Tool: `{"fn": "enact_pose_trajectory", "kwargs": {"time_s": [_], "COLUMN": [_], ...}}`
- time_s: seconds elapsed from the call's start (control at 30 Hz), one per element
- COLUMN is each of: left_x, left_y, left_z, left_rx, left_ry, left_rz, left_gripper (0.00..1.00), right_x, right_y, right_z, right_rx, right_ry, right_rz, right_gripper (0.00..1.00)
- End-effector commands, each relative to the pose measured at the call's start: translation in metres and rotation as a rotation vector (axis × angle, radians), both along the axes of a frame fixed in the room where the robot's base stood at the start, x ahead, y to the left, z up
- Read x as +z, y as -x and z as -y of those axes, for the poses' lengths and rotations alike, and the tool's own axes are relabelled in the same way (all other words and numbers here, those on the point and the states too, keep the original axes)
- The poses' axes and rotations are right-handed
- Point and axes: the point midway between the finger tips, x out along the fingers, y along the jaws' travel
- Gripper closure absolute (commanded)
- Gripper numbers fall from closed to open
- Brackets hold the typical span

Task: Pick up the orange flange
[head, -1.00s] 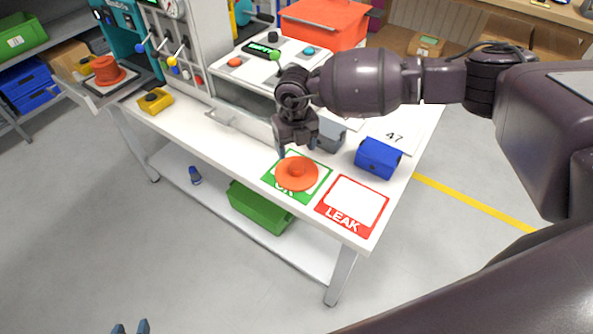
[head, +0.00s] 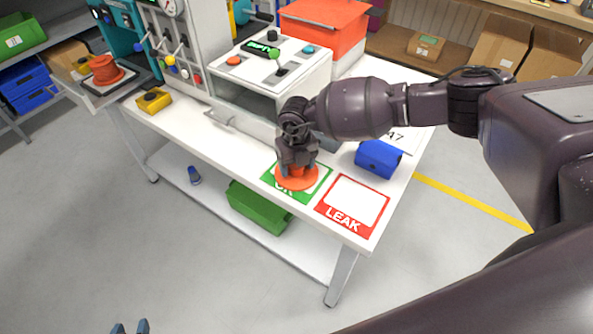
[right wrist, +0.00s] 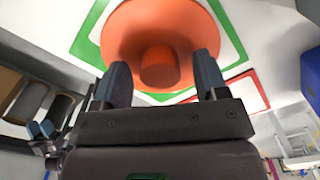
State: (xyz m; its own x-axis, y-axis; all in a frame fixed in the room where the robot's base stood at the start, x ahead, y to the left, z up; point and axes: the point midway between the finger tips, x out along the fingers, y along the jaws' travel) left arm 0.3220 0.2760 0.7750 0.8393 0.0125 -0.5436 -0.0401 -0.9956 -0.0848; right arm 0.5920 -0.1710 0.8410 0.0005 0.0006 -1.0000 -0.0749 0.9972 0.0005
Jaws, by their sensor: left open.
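The orange flange (head: 297,184) lies flat on the green-bordered OK card on the white table in the head view. The right wrist view shows its round disc and raised hub (right wrist: 158,68). My right gripper (head: 297,170) is directly over the flange, hiding part of it and its hub. In the right wrist view my right gripper (right wrist: 161,72) is open, with one finger on each side of the hub and gaps between. My left gripper (head: 130,327) is open and empty at the bottom edge of the head view, far from the table.
The red-bordered LEAK card (head: 353,205) lies to the right of the flange, bare. A blue box (head: 378,158) stands behind that card. A grey-white test bench (head: 270,75) stands behind my right gripper. A green bin (head: 258,206) sits on the lower shelf.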

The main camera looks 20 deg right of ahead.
Motion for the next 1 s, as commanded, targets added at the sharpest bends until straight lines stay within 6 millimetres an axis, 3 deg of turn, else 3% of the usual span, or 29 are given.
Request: {"fn": "enact_pose_trajectory", "kwargs": {"time_s": [0.03,0.3,0.33,0.67,0.87,1.0], "left_x": [0.0,-0.001,-0.002,-0.002,0.004,0.009], "left_y": [0.0,0.002,0.003,0.005,0.004,0.001], "left_z": [0.0,0.0,0.0,-0.001,-0.001,-0.001], "left_rx": [0.0,0.002,0.002,0.004,0.003,0.003], "left_ry": [0.0,0.0,0.0,0.0,0.0,0.001], "left_rz": [0.0,-0.004,-0.005,-0.011,-0.005,0.001], "left_gripper": [0.57,0.57,0.57,0.57,0.57,0.57], "right_x": [0.0,0.0,0.001,0.007,0.04,0.075], "right_y": [0.0,0.0,0.0,-0.001,-0.002,-0.001], "right_z": [0.0,0.0,0.0,0.0,0.0,0.0], "right_rx": [0.0,0.0,0.0,0.0,0.0,0.001], "right_ry": [0.0,0.0,0.0,-0.001,-0.001,-0.001], "right_rz": [0.0,0.0,0.0,0.001,0.005,0.005], "right_gripper": [0.41,0.83,0.84,0.84,0.84,0.84]}}
